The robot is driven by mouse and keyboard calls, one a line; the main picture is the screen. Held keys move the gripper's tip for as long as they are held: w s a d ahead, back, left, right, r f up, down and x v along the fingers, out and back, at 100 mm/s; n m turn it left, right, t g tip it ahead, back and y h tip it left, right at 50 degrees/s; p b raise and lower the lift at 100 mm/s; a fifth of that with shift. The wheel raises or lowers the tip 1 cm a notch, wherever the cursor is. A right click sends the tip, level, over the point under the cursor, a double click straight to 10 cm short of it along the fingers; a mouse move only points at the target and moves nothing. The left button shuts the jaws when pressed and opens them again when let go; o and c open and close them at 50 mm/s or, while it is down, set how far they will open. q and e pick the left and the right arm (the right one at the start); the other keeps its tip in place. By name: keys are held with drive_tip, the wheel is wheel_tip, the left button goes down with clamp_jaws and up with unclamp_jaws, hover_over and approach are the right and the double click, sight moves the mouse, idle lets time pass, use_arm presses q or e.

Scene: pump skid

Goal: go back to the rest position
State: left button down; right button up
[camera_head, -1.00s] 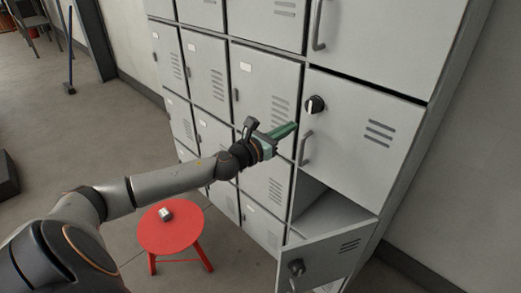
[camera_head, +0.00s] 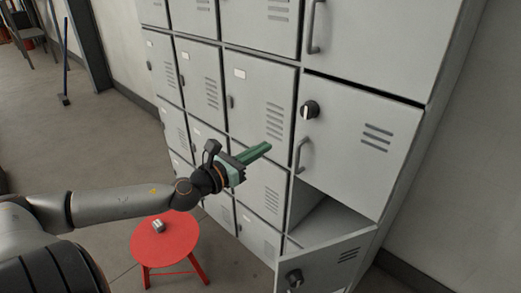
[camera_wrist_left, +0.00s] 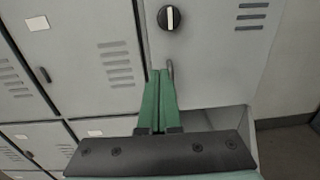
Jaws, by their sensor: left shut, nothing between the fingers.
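My left gripper (camera_head: 257,152) has green fingers, pressed together and empty. It hangs in front of the grey lockers (camera_head: 205,118), left of a locker door's handle (camera_head: 300,155) and apart from it. In the left wrist view the shut fingers (camera_wrist_left: 161,78) point at that door, just below its black knob (camera_wrist_left: 169,18). The knob also shows in the head view (camera_head: 309,109). My left arm comes in from the left edge. My right gripper is in neither view.
Below the knobbed door, a lower locker door (camera_head: 325,265) stands open, showing a bare compartment (camera_head: 330,222). A red stool (camera_head: 165,245) with a small metallic object (camera_head: 158,226) stands under my left arm. Open floor (camera_head: 85,150) lies to the left.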

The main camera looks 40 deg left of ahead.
use_arm(q)
drive_tip(key=shift+s, duration=0.1)
drive_tip(key=s+d+f+n+g+y+p, duration=0.1)
drive_tip(key=s+f+n+g, duration=0.15)
drive_tip(key=f+n, duration=0.45)
drive_tip(key=s+d+f+n+g+p, duration=0.1)
drive_tip(key=s+d+f+n, duration=0.1)
drive_tip(key=s+f+n, duration=0.35)
drive_tip(key=s+d+f+n+g+y, duration=0.1)
drive_tip(key=s+f+n+g, duration=0.1)
drive_tip(key=f+n, duration=0.65)
drive_tip(key=s+d+f+n+g+h, duration=0.1)
drive_tip(key=s+d+f+n, duration=0.3)
drive_tip(key=d+n, duration=0.3)
drive_tip(key=s+d+f+n+g+h+p, duration=0.1)
drive_tip(key=s+d+f+n+g, duration=0.1)
drive_tip(key=s+d+f+n, duration=0.3)
drive_tip(key=s+d+n, duration=0.1)
drive_tip(key=d+n, duration=0.1)
drive_tip(key=d, duration=0.1)
drive_tip(key=shift+s+d+f+p, duration=0.25)
drive_tip(key=shift+s+f+p, duration=0.05)
drive_tip(key=shift+s, duration=0.1)
